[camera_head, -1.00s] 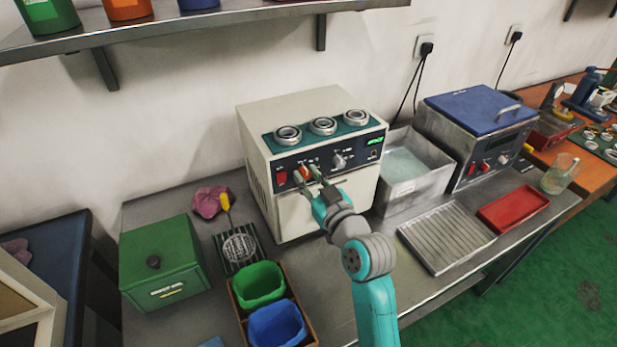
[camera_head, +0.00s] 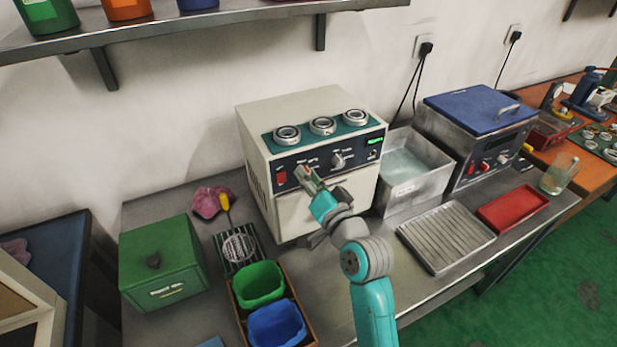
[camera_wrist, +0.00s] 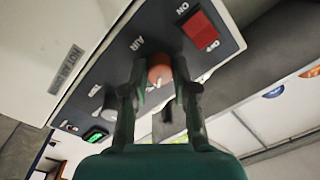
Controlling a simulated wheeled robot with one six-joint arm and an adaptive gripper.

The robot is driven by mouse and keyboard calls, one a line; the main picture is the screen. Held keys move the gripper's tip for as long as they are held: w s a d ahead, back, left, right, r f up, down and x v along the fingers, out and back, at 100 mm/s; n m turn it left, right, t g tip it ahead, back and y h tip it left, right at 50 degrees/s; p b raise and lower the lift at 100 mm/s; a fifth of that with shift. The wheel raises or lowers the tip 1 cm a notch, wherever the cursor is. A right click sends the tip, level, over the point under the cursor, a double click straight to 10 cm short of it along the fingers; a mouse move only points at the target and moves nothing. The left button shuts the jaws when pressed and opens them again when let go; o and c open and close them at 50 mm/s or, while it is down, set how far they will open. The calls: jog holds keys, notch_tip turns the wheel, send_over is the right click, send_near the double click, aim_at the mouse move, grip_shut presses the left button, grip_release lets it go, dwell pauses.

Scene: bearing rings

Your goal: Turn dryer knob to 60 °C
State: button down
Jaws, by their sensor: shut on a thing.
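The dryer is a cream box (camera_head: 300,212) with a dark control panel on its front. In the wrist view an orange-red round knob (camera_wrist: 160,72) with a pale mark sits on that panel, by the lettering "AIR". My gripper (camera_wrist: 160,82) is shut on this knob, one finger on each side. In the head view my gripper (camera_head: 307,176) covers the knob. A grey knob (camera_head: 338,160) is to its right, and a green lit display (camera_head: 374,142) is farther right. The display digits and the knob's scale are too small to read.
A red switch (camera_wrist: 199,28) is beside the held knob. Several metal rings stand on the dryer's top (camera_head: 323,126). A steel basin (camera_head: 408,190) is to the right, a green box (camera_head: 160,262) to the left. Green (camera_head: 259,284) and blue (camera_head: 277,325) bins stand in front.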

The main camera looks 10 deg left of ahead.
jog(key=shift+m, duration=0.5)
jog(key=c, duration=0.9)
grip_release()
jog(key=v, duration=1.2)
